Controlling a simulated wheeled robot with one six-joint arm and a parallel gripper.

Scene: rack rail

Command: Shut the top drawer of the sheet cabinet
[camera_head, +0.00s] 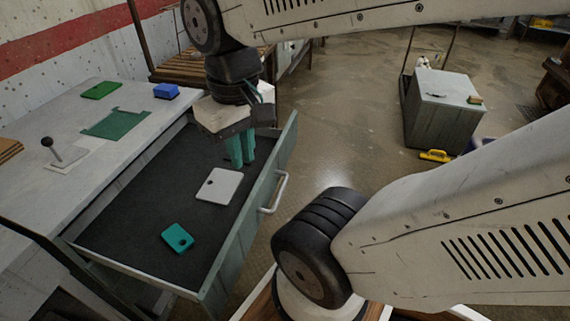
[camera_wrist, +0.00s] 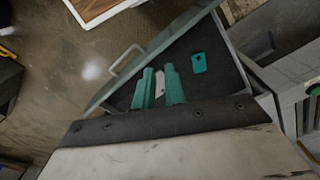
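The top drawer (camera_head: 245,228) of the sheet cabinet (camera_head: 75,185) stands pulled far out, with its dark inside floor showing. Its front bears a pale bar handle (camera_head: 272,193); in the wrist view the handle (camera_wrist: 126,58) lies left of the fingers. My gripper (camera_head: 241,160) points down over the drawer's far part, inside the front panel and apart from the handle. In the wrist view my gripper (camera_wrist: 159,80) has its green fingers a little apart with nothing between them. I cannot tell whether the fingertips touch the drawer floor.
A light grey plate (camera_head: 219,186) and a teal plate (camera_head: 178,238) lie in the drawer. The cabinet top carries a green piece (camera_head: 101,90), a blue block (camera_head: 166,91) and a knobbed lever (camera_head: 53,149). A grey box (camera_head: 443,110) stands across the floor.

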